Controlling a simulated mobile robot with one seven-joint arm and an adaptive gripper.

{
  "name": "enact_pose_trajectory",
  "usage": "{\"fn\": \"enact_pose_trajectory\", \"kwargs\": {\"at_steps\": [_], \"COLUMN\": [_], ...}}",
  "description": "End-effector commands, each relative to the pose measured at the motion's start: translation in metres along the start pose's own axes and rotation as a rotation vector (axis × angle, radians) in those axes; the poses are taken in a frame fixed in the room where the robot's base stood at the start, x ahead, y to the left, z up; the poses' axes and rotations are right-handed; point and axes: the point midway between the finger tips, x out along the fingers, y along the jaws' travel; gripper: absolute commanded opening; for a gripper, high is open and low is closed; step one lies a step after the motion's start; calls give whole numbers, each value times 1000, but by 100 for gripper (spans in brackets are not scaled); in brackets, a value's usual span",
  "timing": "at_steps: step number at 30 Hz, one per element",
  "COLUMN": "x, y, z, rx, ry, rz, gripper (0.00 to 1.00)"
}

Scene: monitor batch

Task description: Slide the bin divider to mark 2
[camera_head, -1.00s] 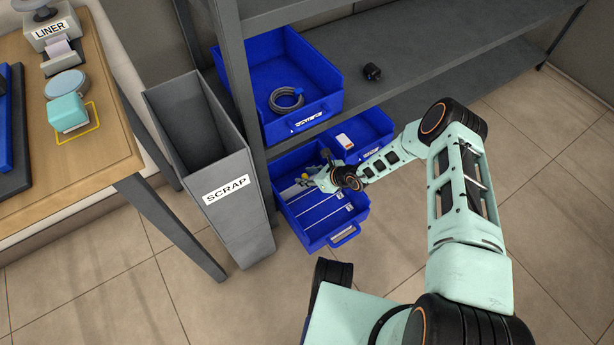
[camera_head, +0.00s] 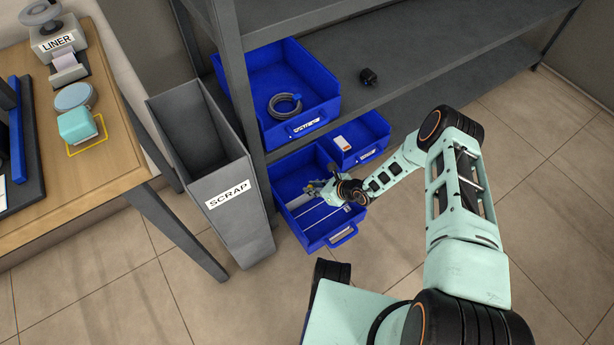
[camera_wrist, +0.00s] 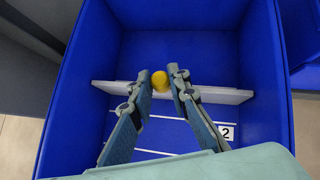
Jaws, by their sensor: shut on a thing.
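The lower blue bin (camera_head: 330,232) stands below the shelf; it also shows in the wrist view (camera_wrist: 110,38). A light grey divider (camera_wrist: 230,96) crosses the bin from side wall to side wall, with a yellow knob (camera_wrist: 159,81) at its middle. My gripper (camera_wrist: 165,82) is shut on the knob, one finger on each side. In the head view my gripper (camera_head: 318,188) is inside the bin and hides much of the divider. A white label "2" (camera_wrist: 227,133) lies on the floor, at the right, by white lines. The divider stands just beyond these lines, apart from them.
The grey SCRAP bin (camera_head: 228,195) stands close on the left. A smaller blue bin (camera_head: 372,150) is beside the divider bin on the right. Another blue bin (camera_head: 320,125) with a coiled hose sits on the shelf (camera_head: 430,75) above.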

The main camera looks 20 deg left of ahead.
Motion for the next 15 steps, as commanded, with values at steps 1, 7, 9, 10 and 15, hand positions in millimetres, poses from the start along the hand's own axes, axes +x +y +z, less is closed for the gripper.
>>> {"fn": "enact_pose_trajectory", "kwargs": {"at_steps": [1,7,9,10,15], "x": [-11,-24,-24,-24,-24], "y": [4,10,11,11,11], "z": [-4,-21,-24,-24,-24], "rx": [4,2,2,1,1], "ry": [5,4,3,3,2], "rz": [1,0,0,0,-1], "gripper": [0,0,0,0,0]}}
